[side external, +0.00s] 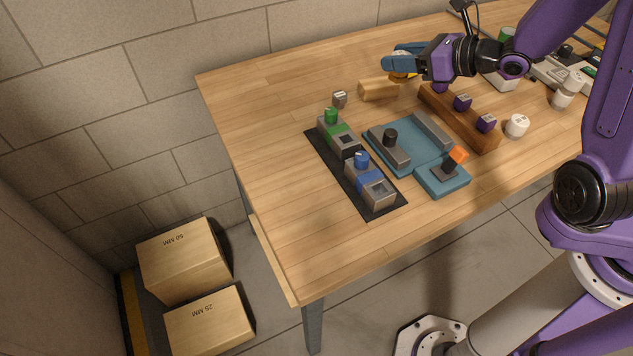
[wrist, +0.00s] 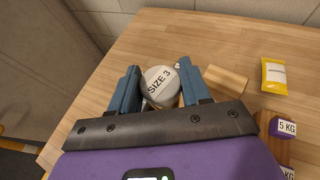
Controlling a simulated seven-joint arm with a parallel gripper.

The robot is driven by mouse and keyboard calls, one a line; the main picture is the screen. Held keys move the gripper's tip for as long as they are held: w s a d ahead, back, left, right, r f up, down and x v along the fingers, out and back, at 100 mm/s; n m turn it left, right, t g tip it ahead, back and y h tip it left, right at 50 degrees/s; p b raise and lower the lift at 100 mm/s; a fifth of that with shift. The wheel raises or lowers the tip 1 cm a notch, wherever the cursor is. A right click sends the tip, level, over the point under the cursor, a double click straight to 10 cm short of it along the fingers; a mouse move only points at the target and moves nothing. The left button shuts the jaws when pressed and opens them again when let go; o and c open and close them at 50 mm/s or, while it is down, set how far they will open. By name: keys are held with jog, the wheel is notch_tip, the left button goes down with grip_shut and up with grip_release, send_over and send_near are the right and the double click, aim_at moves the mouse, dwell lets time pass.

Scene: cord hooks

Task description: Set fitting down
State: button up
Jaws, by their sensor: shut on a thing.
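My gripper (wrist: 161,88) is shut on a round grey fitting (wrist: 160,84) marked SIZE 3, its labelled face toward the wrist camera. In the side external view my gripper (side external: 404,61) is at the back of the table, its blue fingers pointing left, and appears raised above the top. The fitting is mostly hidden by the fingers there. A black mat (side external: 385,210) carries a green-and-grey holder (side external: 342,138) and a blue-and-grey holder (side external: 372,187). A small grey labelled piece (side external: 340,99) stands just behind the mat.
A wooden block (side external: 378,90) and a yellow packet (wrist: 273,75) lie near my gripper. A wooden rack (side external: 470,122) with purple weights stands to the right. A teal fixture (side external: 402,147) sits beside the mat. The table's left end is clear.

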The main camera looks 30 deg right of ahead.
jog(key=s+a+f+n+g+y, duration=0.1)
jog(key=s+a+f+n+y, duration=0.2)
jog(key=a, duration=0.8)
jog(key=s+a+f+n+g+y, duration=0.1)
jog(key=s+a+f, duration=0.35)
jog(key=a, duration=0.65)
jog(key=shift+w+f, duration=0.2)
jog(key=shift+f, duration=1.9)
jog(key=shift+w+f, duration=0.15)
jog(key=shift+f, duration=1.9)
jog(key=shift+f, duration=0.35)
jog(key=shift+f, duration=0.25)
jog(key=o, duration=1.1)
jog(key=shift+s+d+f+g+h, duration=0.1)
jog(key=shift+f+g+h, duration=0.05)
jog(key=shift+g+h, duration=0.15)
